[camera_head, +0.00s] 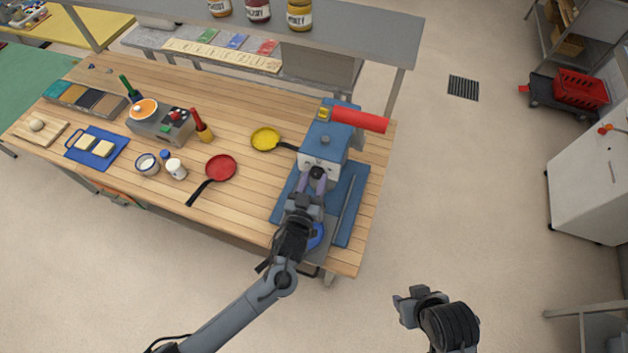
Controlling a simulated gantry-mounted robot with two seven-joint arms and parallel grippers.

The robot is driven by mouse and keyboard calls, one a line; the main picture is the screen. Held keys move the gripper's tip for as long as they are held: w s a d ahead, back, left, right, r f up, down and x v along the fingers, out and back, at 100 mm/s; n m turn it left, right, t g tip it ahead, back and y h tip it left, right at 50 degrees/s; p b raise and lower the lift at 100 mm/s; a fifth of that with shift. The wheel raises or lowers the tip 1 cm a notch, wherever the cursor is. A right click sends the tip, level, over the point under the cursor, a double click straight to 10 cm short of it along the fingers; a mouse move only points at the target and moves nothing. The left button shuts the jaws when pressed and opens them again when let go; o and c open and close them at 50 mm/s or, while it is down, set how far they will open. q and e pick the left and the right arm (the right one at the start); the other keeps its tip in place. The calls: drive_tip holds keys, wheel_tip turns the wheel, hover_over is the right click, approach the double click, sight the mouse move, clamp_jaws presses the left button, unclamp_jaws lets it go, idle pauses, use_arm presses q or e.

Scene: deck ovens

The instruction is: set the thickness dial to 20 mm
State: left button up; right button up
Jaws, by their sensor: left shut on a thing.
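A blue and white machine (323,143) stands at the right end of the wooden table, on a blue base. A dark round dial (317,172) is on its front face; its scale is too small to read. My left gripper (317,179) is at the front of the machine, its two fingers on either side of the dial and shut on it. My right gripper (411,304) is over the floor in front of the table, well away from the machine; its fingers are not clear enough to tell their opening.
A red cylinder (360,119) sticks out at the machine's upper right. A yellow pan (265,138) and a red pan (221,167) lie to the left. A grey shelf (355,35) with jars runs above the table's back. The floor to the right is mostly free.

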use_arm(q)
drive_tip(key=shift+n, duration=0.4)
drive_tip(key=shift+f+n+b, duration=0.1)
drive_tip(key=shift+n+b, duration=0.35)
drive_tip(key=shift+n, duration=0.45)
drive_tip(key=n, duration=0.2)
drive_tip(key=shift+n, duration=0.3)
drive_tip(key=n, duration=0.3)
drive_tip(key=shift+r+n, duration=0.2)
drive_tip(key=shift+n, duration=1.5)
drive_tip(key=shift+g, duration=0.3)
drive_tip(key=o, duration=1.1)
drive_tip(key=shift+c, duration=0.2)
